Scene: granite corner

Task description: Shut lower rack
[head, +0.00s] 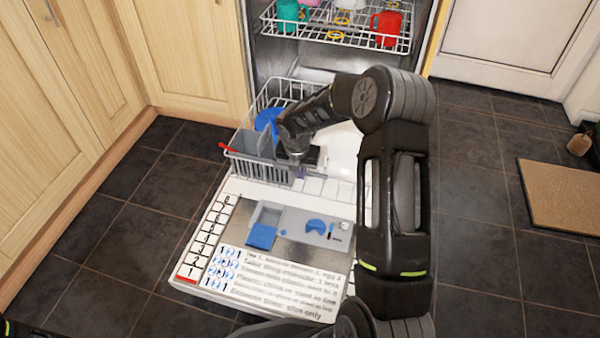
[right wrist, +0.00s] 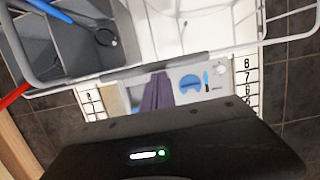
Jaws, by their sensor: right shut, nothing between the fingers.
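The lower rack (head: 262,178) is a white wire rack, drawn out over the lowered dishwasher door (head: 250,212). My right arm reaches over it and hides its right part. My right gripper (head: 300,171) points down at the rack's front, beside the grey cutlery basket. In the right wrist view its purple-grey fingers (right wrist: 157,93) are shut and empty near the front rim of the rack (right wrist: 160,72). I cannot tell whether they touch the rim. My left gripper is not in view.
A grey cutlery basket (head: 252,146) with a red-handled item stands in the rack, near a blue dish (head: 267,120). The upper rack (head: 335,35) holds cups, including a red mug (head: 386,28). Wooden cabinets (head: 50,120) stand left. Dark tiled floor (head: 480,200) is open at right.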

